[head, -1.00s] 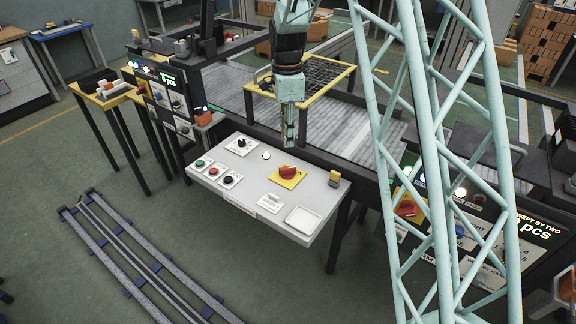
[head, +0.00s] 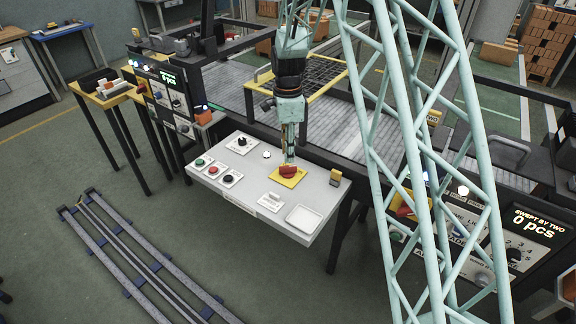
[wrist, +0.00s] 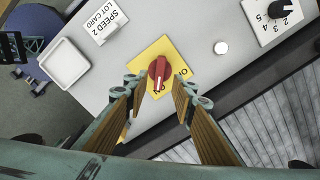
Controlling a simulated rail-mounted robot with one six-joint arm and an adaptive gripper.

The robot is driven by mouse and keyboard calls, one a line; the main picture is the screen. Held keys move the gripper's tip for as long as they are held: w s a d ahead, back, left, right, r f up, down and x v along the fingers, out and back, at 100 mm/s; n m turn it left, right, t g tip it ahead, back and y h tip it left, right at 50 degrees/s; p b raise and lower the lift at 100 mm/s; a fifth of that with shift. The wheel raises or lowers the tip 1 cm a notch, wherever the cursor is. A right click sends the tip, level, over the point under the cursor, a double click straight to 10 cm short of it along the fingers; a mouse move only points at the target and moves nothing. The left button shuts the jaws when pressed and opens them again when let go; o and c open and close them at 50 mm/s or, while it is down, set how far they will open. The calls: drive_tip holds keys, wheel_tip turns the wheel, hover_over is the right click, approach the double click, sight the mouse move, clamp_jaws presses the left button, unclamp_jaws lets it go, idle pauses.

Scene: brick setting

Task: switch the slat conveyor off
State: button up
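A red rotary switch (head: 289,170) sits on a yellow plate (head: 284,181) on the light grey control panel (head: 240,198). An "O" shows at the plate's right; any further letters there are hidden. My gripper (head: 288,158) points down just above the switch. In the wrist view its fingers (wrist: 158,86) are open, one on each side of the knob's near end, with nothing visibly held. The slat conveyor (head: 230,100) runs behind the panel.
The panel also holds a black selector dial (head: 241,142), several round buttons (head: 228,180), a white rocker-like part (head: 271,199) and a shallow white tray (head: 303,218). A yellow-topped block (head: 335,177) stands at the panel's right end. Floor rails (head: 135,265) lie at lower left.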

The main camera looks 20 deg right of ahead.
sight(288, 167)
drive_tip(key=shift+f+b, duration=0.4)
drive_tip(key=shift+f, duration=2.55)
clamp_jaws()
